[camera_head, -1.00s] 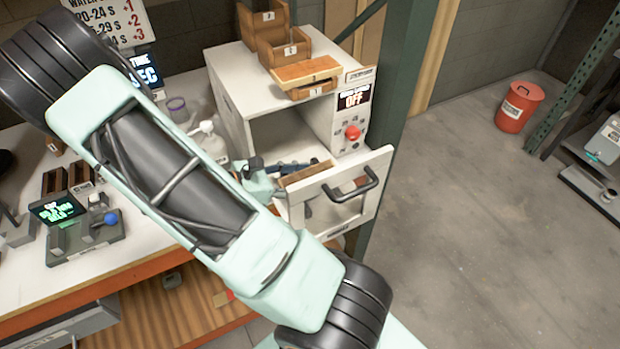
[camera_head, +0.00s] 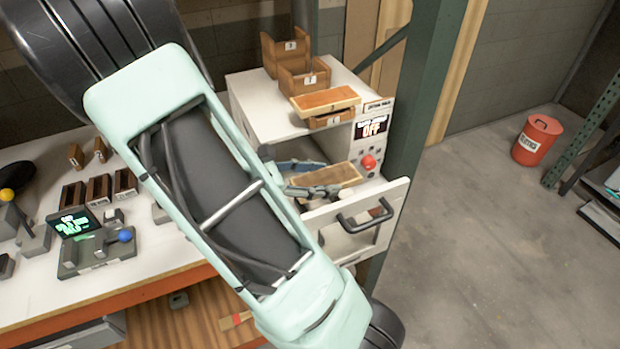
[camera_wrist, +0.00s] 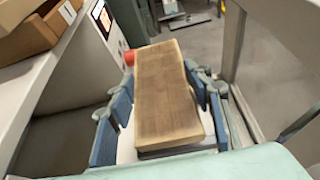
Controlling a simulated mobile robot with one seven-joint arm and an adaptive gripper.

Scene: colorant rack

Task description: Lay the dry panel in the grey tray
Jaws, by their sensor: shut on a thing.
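A flat brown wooden panel (camera_head: 337,176) is in my gripper (camera_head: 312,182) at the open front of the white cabinet, just above and behind its lowered door. In the wrist view the panel (camera_wrist: 165,95) lies lengthwise between the blue finger pads of my gripper (camera_wrist: 160,92), which is shut on it. No wet sheen shows on its upper face. A grey tray-like edge (camera_head: 75,334) shows under the bench at the lower left; I cannot tell whether it is the grey tray. My arm hides much of the bench and the cabinet's left side.
The cabinet door (camera_head: 358,225) with its dark handle juts out near my gripper. A green post (camera_head: 408,130) stands close to the right of it. Wooden boxes (camera_head: 300,75) and another panel (camera_head: 325,101) sit on the cabinet. A red bin (camera_head: 537,140) stands on open floor.

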